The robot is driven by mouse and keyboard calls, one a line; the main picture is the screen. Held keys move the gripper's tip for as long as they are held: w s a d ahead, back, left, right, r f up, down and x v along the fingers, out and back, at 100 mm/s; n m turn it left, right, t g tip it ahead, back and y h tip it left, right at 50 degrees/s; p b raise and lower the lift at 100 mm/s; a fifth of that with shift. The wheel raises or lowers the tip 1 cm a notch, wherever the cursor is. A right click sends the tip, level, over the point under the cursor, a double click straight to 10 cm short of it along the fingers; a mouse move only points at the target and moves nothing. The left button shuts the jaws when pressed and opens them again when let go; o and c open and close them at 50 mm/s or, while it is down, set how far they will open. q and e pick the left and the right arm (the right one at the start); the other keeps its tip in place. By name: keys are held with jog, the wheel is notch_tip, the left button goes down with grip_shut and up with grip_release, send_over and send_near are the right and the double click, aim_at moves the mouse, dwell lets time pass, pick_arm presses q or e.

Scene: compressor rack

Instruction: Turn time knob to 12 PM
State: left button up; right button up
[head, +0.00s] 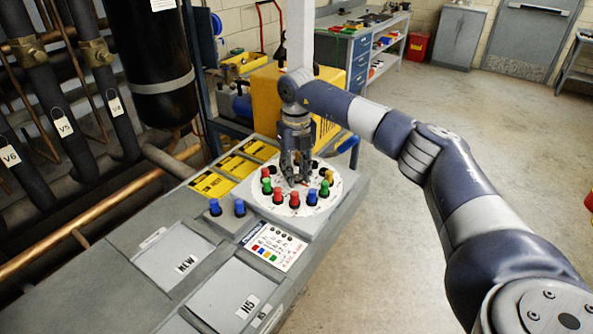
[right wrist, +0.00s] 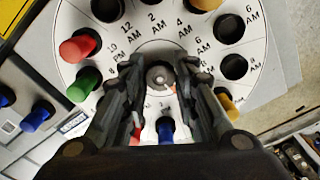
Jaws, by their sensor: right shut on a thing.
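The time dial is a round white plate (head: 262,207) on the grey console, printed with hours around its edge; it fills much of the right wrist view (right wrist: 140,20). At its centre is a grey round time knob (right wrist: 158,76). My right gripper (head: 295,182) points down over the dial centre. In the right wrist view its fingers (right wrist: 160,72) stand on both sides of the knob and are shut on it. A small orange-red mark shows at the knob's right edge; which hour it points to I cannot tell. The 12 PM label is hidden. My left gripper is not in view.
Coloured pegs, such as a red one (head: 278,195) and a green one (right wrist: 84,83), ring the knob closely; several holes are empty. Two blue pegs (head: 239,207) stand left of the dial. Copper pipes (head: 40,237) run at the left.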

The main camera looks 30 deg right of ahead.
aim_at(297, 176)
dwell(0.3)
jog(key=o, duration=1.1)
notch_tip(297, 176, up, 12)
dwell(0.6)
